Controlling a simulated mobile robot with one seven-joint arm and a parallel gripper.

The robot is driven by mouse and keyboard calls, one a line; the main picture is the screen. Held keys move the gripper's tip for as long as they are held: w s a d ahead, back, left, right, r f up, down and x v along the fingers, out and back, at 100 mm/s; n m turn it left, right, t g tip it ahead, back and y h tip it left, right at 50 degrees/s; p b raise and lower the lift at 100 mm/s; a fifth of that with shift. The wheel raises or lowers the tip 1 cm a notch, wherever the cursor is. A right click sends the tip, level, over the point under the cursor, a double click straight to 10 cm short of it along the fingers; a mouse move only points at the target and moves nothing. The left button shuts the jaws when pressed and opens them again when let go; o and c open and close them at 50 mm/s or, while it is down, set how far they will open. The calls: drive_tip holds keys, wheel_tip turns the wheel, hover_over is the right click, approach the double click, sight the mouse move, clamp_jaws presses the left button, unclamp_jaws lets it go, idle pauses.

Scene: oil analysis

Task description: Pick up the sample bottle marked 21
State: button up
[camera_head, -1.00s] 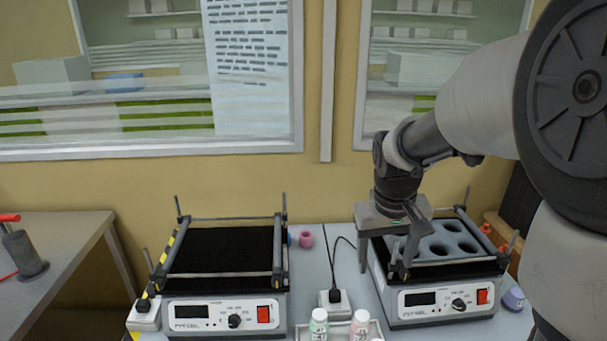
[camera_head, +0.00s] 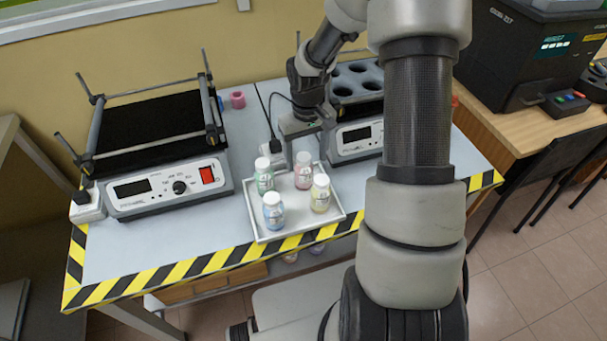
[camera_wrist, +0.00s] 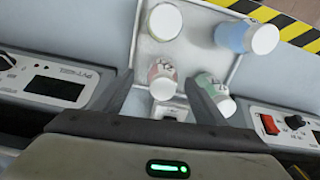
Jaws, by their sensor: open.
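Four small white-capped bottles stand upright in a white tray (camera_head: 262,232): green (camera_head: 263,180), pink (camera_head: 303,174), blue (camera_head: 272,215) and yellow (camera_head: 320,198). Their marks are too small to read, so I cannot tell which is 21. My gripper (camera_head: 290,150) is open, at the tray's back edge. In the wrist view, the pink bottle (camera_wrist: 162,84) lies between the two fingers of my gripper (camera_wrist: 158,82), in line with the gap. The green bottle (camera_wrist: 215,92) is just outside the right finger. The yellow (camera_wrist: 164,22) and blue (camera_wrist: 245,38) bottles are farther off.
A shaker with a black top (camera_head: 150,135) stands left of the tray. Another shaker with round holes (camera_head: 357,140) stands right, partly behind my arm. A pink ring (camera_head: 237,100) lies behind. The table's striped front edge (camera_head: 170,277) is close to the tray.

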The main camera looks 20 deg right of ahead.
sight(304, 170)
drive_tip(key=shift+w+a+f+b, duration=0.15)
drive_tip(key=shift+f+b, duration=0.1)
drive_tip(key=shift+f, duration=1.35)
drive_tip(key=shift+w+a+f+b, duration=0.1)
drive_tip(key=shift+a+f+b, duration=0.1)
drive_tip(key=shift+f, duration=1.35)
drive_tip(key=c, duration=1.3)
